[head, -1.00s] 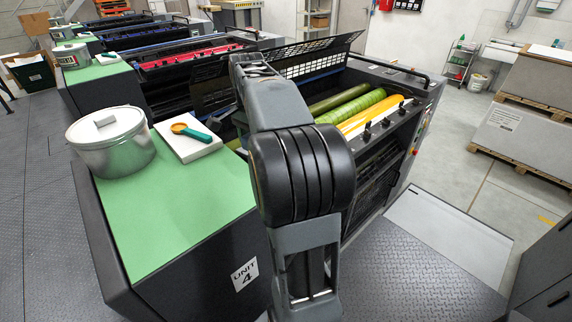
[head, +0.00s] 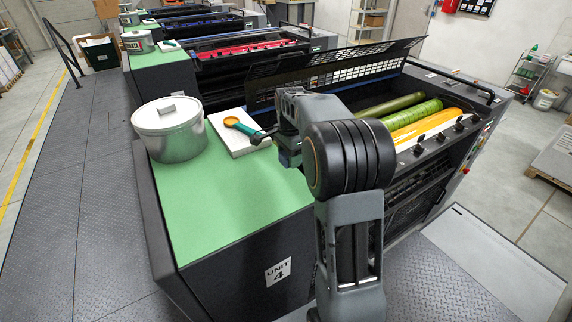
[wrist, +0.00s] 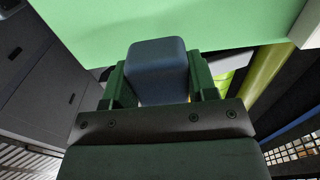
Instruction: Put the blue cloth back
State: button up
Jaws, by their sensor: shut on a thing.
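In the wrist view my gripper (wrist: 158,80) is shut on the blue cloth (wrist: 158,62), which looks like a compact, rounded dark blue block between two green fingers. The green top of the unit 4 cabinet (wrist: 210,22) fills the upper part of that view, beyond the cloth. In the head view the same green top (head: 205,215) lies left of my arm. How far the cloth is above the surface is not clear.
A lidded metal tin (head: 168,135) stands at the far left of the green top. Beside it lies a white pad (head: 232,143) with an orange and green magnifier (head: 240,127). The front of the green top is clear. Open press rollers (head: 412,115) and a raised guard (head: 330,68) lie right and behind.

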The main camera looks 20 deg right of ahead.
aim_at(286, 173)
jog(key=shift+w+a+f, duration=0.2)
jog(key=shift+f, duration=0.15)
jog(key=f, duration=0.3)
jog(key=shift+w+a, duration=0.25)
jog(key=shift+w, duration=0.05)
jog(key=shift+f, duration=0.45)
jog(key=shift+f, duration=0.15)
jog(key=o, duration=0.9)
